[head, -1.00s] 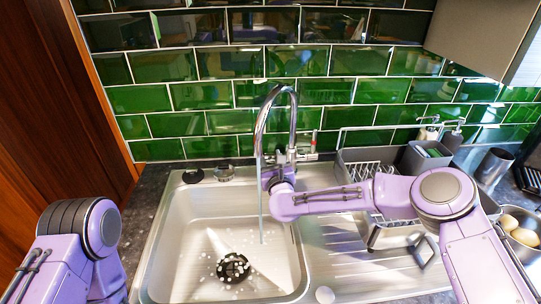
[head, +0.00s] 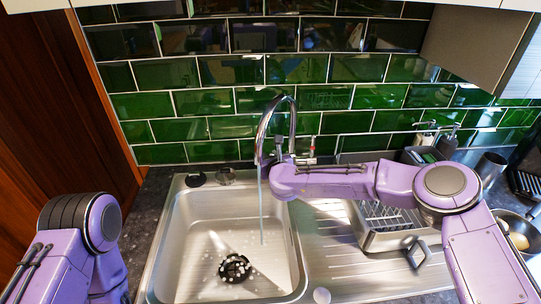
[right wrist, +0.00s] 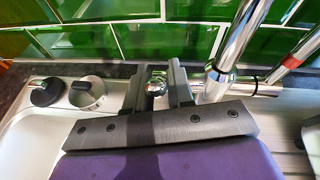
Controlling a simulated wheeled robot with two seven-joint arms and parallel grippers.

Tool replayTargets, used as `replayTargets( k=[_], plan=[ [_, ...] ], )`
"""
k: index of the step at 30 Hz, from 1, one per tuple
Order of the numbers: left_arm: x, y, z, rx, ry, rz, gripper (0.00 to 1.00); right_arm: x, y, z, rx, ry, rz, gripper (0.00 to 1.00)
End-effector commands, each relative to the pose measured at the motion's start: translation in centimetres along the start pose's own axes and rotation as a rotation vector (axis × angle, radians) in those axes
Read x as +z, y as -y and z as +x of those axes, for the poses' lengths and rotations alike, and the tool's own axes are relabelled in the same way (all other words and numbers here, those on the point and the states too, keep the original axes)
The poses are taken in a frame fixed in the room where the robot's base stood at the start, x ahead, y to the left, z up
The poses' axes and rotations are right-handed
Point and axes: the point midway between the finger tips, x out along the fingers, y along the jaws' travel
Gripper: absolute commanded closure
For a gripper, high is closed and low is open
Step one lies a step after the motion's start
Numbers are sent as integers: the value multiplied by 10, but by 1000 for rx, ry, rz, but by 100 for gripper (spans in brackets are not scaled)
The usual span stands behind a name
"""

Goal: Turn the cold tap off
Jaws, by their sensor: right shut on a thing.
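The chrome mixer tap (head: 292,125) rises behind the sink, and a thin water stream (head: 262,205) runs from its spout into the basin. A handle with a red mark (head: 312,148) stands right of the spout; it also shows in the right wrist view (right wrist: 296,55). In the right wrist view my right gripper (right wrist: 158,86) has its two dark fingers on either side of a round chrome knob, the cold tap handle (right wrist: 157,84), left of the spout base. It is shut on that handle. In the head view my right wrist hides most of the handle. My left gripper is out of view.
The steel sink basin (head: 182,235) has a dark drain (head: 235,268). Two round fittings (head: 210,178) sit on its back left rim. A dish rack (head: 378,238) stands on the drainer at right. Green tiles (head: 225,100) close off the back.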

Motion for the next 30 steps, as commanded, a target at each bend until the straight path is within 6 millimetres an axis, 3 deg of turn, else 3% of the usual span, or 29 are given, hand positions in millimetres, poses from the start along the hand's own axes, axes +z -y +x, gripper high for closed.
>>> replayTargets(
  k=[1, 6, 18, 19, 20, 30],
  plan=[
    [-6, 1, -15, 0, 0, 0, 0, 11, 2, -1, 5, -37, 5, 100],
    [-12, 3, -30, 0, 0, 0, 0, 12, 2, 4, 21, -130, 15, 100],
    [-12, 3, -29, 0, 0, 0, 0, 10, 2, 6, 27, -151, 20, 100],
    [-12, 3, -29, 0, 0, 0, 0, 10, 2, 6, 27, -151, 20, 68],
    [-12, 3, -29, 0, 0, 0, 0, 10, 2, 6, 27, -151, 20, 58],
    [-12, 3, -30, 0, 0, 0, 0, 10, 1, 5, 28, -152, 19, 57]
  ],
)
